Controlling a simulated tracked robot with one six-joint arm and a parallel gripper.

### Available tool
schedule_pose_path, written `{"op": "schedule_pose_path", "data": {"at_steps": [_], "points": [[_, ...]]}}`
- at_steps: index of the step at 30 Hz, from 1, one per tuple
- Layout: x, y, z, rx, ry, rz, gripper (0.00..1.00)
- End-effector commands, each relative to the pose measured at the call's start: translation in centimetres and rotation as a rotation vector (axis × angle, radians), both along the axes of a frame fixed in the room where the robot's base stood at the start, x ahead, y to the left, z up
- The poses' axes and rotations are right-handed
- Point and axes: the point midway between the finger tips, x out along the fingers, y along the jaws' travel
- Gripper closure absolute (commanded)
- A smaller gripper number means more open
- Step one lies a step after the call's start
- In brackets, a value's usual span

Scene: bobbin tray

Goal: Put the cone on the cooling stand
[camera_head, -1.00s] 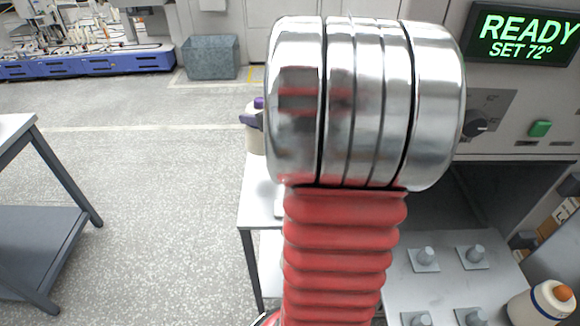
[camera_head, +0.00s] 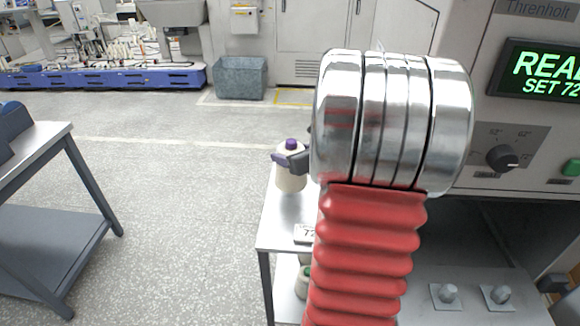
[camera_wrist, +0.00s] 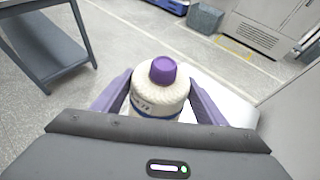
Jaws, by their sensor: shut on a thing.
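The cone (camera_head: 291,179) is cream-white with a purple tip. My gripper (camera_head: 297,160) is shut on it and holds it upright. In the wrist view the cone (camera_wrist: 158,100) sits between the two purple jaws of my gripper (camera_wrist: 160,90), with a dark blue band low on its side. A pale small table (camera_head: 283,228) with a "72" label (camera_head: 306,233) lies below the cone in the picture; I cannot tell for sure whether this is the cooling stand. Whether the cone touches it is unclear. My arm hides the table's right side.
A green-tipped cone (camera_head: 303,284) is on the lower shelf, partly hidden. At right, a machine with a lit display (camera_head: 545,75) stands over a plate with grey pegs (camera_head: 447,294). A grey workbench (camera_head: 55,150) is at left. Open floor lies between.

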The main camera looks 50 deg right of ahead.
Motion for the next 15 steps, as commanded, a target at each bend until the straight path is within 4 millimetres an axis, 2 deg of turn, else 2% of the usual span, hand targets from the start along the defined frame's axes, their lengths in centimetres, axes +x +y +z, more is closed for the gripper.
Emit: {"op": "schedule_pose_path", "data": {"at_steps": [10,15], "points": [[0.0,0.0,-0.2,-0.001,-0.002,0.001,0.83],[0.0,0.0,-1.7,0.001,0.000,0.000,0.83]]}}
